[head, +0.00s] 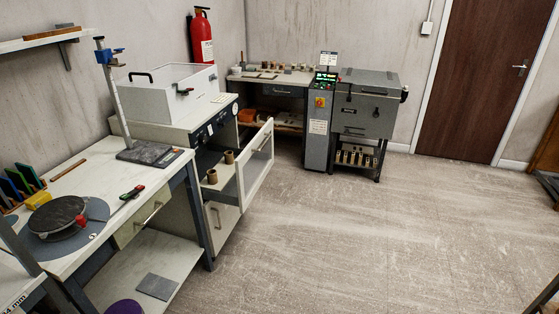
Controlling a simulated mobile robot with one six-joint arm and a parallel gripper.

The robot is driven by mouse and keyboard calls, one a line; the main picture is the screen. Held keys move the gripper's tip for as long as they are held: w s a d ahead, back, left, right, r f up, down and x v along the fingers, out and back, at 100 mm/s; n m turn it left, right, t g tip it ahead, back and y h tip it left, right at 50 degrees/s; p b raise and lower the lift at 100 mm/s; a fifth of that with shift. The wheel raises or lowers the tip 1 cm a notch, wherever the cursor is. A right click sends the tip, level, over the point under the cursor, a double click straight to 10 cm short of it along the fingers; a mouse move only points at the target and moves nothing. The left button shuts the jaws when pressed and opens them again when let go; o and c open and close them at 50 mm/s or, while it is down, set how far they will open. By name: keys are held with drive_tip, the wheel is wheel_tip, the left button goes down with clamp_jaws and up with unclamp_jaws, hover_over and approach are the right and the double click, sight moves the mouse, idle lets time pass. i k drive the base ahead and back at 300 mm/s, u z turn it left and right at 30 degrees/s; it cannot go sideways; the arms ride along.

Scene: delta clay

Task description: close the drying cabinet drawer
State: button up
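The drying cabinet (205,127) stands along the left wall, with a row of small dials or knobs on its front edge. Its drawer (257,160) is pulled out to the right into the room. The drawer front is a pale frame with a window-like panel and a bar handle, and it stands well apart from the cabinet face. Small brown cylinders (212,176) stand inside the open drawer. A lower front (222,216) with a handle sits below it and looks shut. My gripper is not in view.
A workbench (95,170) with a turntable (57,217) and a stand is at the near left. A grey kiln-like unit (366,103) and a control column (319,130) stand at the back. The floor (380,230) right of the drawer is clear. A brown door (485,75) is at the back right.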

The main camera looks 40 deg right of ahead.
sight(253, 166)
drive_tip(key=u, duration=0.7)
drive_tip(key=k, duration=0.1)
drive_tip(key=z, duration=1.95)
drive_tip(key=k, duration=0.95)
drive_tip(key=u, duration=0.15)
drive_tip(key=i, duration=0.85)
